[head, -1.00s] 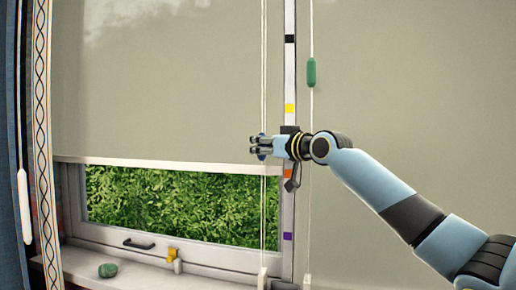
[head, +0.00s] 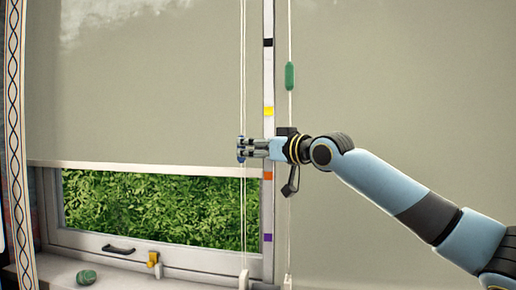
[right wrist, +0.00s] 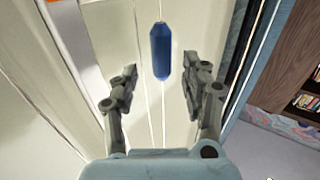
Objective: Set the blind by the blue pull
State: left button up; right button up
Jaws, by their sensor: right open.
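The blue pull (right wrist: 161,50) hangs upright on a white cord in the right wrist view, between the two open fingers of my right gripper (right wrist: 160,68), with a gap on each side. In the head view my right gripper (head: 243,149) is at the cord, and its fingers cover most of the blue pull (head: 240,142). The grey-beige blind (head: 140,95) is partly lowered. Its white bottom bar (head: 140,168) lies slightly above the orange mark (head: 268,175) on the post. My left gripper is not in view.
A green pull (head: 290,76) hangs on another cord, by a second blind (head: 400,90). The post also bears black, yellow (head: 268,111) and purple (head: 267,238) marks. A green stone (head: 87,277) lies on the sill. A bookshelf (right wrist: 300,75) stands at right in the wrist view.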

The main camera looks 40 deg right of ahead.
jog(key=shift+s+d, duration=0.2)
jog(key=shift+s, duration=0.95)
jog(key=shift+s+a, duration=0.1)
jog(key=shift+s, duration=0.15)
